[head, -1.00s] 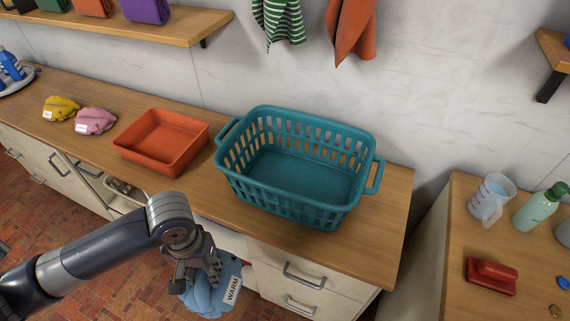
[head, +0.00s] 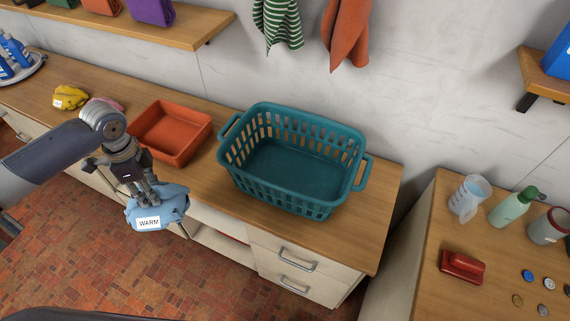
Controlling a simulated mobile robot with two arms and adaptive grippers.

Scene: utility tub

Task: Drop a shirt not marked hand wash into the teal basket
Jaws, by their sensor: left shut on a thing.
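My left gripper (head: 146,192) is shut on a crumpled light blue shirt (head: 172,206) with a white label reading WARM. It holds the shirt in front of the counter's front edge, left of and nearer than the basket. The teal basket (head: 292,205) stands upright on the wooden counter and is empty. A yellow shirt (head: 70,97) with a white label lies on the counter at the left; its label is too small to read. A pink shirt (head: 107,103) beside it is mostly hidden behind my left arm. My right gripper is not in view.
An empty orange tray (head: 178,150) sits left of the basket. The right counter holds a measuring jug (head: 468,198), a green bottle (head: 512,207), a red brush (head: 462,266) and several buttons. A striped towel (head: 277,25) and an orange towel (head: 346,35) hang above the basket.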

